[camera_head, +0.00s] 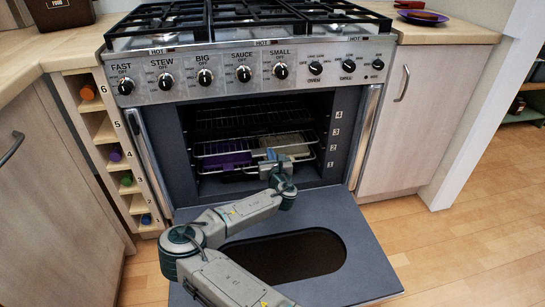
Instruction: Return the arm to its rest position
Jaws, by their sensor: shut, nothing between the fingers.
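My arm (240,212) reaches from the bottom of the view over the lowered oven door (350,225) to the oven mouth. My gripper (272,156) is at its end, at the front of the middle oven rack. It looks small here, and it is shut with nothing held. The rack (309,140) carries a purple item (226,160) on the left and a pale, flat item (289,146) on the right. From this view I cannot tell whether my gripper touches the rack. My wrist hides part of the rack's front.
The oven door lies open below my arm. Side handles (153,170) and (367,135) flank the opening. Knobs (204,77) line the panel above, under the hob grates (250,15). A bottle rack (110,150) stands left. Wooden floor (470,240) is clear at right.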

